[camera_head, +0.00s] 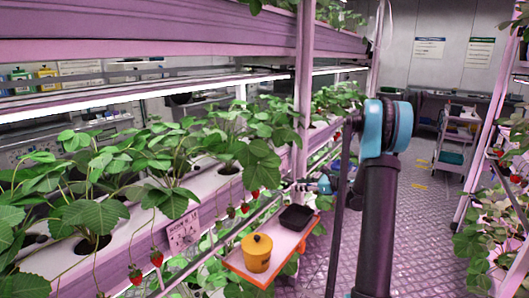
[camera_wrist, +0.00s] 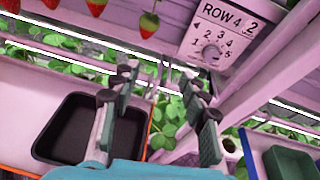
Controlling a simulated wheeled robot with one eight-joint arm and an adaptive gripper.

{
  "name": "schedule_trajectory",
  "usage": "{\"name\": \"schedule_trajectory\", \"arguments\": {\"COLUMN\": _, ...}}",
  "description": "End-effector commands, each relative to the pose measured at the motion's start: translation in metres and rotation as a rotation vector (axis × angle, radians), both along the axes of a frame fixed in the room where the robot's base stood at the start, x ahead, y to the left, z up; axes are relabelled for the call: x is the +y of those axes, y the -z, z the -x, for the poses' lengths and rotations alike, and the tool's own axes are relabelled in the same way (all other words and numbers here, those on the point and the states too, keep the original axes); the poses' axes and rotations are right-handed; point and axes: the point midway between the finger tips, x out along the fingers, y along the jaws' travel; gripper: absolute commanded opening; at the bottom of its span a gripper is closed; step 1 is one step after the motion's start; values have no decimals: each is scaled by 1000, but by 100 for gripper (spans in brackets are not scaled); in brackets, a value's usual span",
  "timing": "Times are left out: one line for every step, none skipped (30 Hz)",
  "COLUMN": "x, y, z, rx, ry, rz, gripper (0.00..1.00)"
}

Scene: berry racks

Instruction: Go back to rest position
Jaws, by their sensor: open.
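My gripper (camera_wrist: 160,78) is open, with its two fingers apart and nothing between them in the wrist view. In the head view my gripper (camera_head: 300,186) is small and partly hidden; it is beside the rack's front, close to the black tray (camera_head: 296,217). My arm rises at the right of the head view and bends at a teal joint. In the wrist view the black tray (camera_wrist: 66,130) is left of the fingers and looks empty.
An orange-rimmed shelf (camera_head: 237,265) holds a yellow pot (camera_head: 257,254) and the black tray. Strawberry plants (camera_head: 95,185) with hanging red berries (camera_head: 156,257) line the rack. A row sign (camera_wrist: 226,30) is near the fingers. The aisle floor (camera_head: 420,235) is clear; a cart (camera_head: 455,150) stands at the back.

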Motion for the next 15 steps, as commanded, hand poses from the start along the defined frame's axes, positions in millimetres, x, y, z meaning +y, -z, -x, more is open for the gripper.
{"name": "schedule_trajectory", "arguments": {"x": 12, "y": -3, "z": 17, "rx": -32, "ry": -29, "rz": 79, "gripper": 44}}
{"name": "schedule_trajectory", "arguments": {"x": 17, "y": -3, "z": 25, "rx": -54, "ry": -49, "rz": 130, "gripper": 44}}
{"name": "schedule_trajectory", "arguments": {"x": 23, "y": -3, "z": 38, "rx": -82, "ry": -75, "rz": 197, "gripper": 44}}
{"name": "schedule_trajectory", "arguments": {"x": 27, "y": -3, "z": 47, "rx": -104, "ry": -96, "rz": 246, "gripper": 44}}
{"name": "schedule_trajectory", "arguments": {"x": 31, "y": -3, "z": 57, "rx": -127, "ry": -118, "rz": 296, "gripper": 44}}
{"name": "schedule_trajectory", "arguments": {"x": 36, "y": -2, "z": 70, "rx": -156, "ry": -149, "rz": 361, "gripper": 44}}
{"name": "schedule_trajectory", "arguments": {"x": 39, "y": -1, "z": 80, "rx": -178, "ry": -172, "rz": 410, "gripper": 44}}
{"name": "schedule_trajectory", "arguments": {"x": 42, "y": -1, "z": 90, "rx": -201, "ry": -198, "rz": 458, "gripper": 44}}
{"name": "schedule_trajectory", "arguments": {"x": 46, "y": 1, "z": 104, "rx": -230, "ry": -234, "rz": 521, "gripper": 44}}
{"name": "schedule_trajectory", "arguments": {"x": 48, "y": 2, "z": 115, "rx": -252, "ry": -263, "rz": 569, "gripper": 44}}
{"name": "schedule_trajectory", "arguments": {"x": 50, "y": 3, "z": 125, "rx": -275, "ry": -291, "rz": 616, "gripper": 44}}
{"name": "schedule_trajectory", "arguments": {"x": 53, "y": 5, "z": 140, "rx": -304, "ry": -331, "rz": 678, "gripper": 44}}
{"name": "schedule_trajectory", "arguments": {"x": 54, "y": 7, "z": 151, "rx": -326, "ry": -364, "rz": 725, "gripper": 44}}
{"name": "schedule_trajectory", "arguments": {"x": 55, "y": 8, "z": 162, "rx": -348, "ry": -395, "rz": 771, "gripper": 44}}
{"name": "schedule_trajectory", "arguments": {"x": 55, "y": 11, "z": 177, "rx": -377, "ry": -439, "rz": 831, "gripper": 44}}
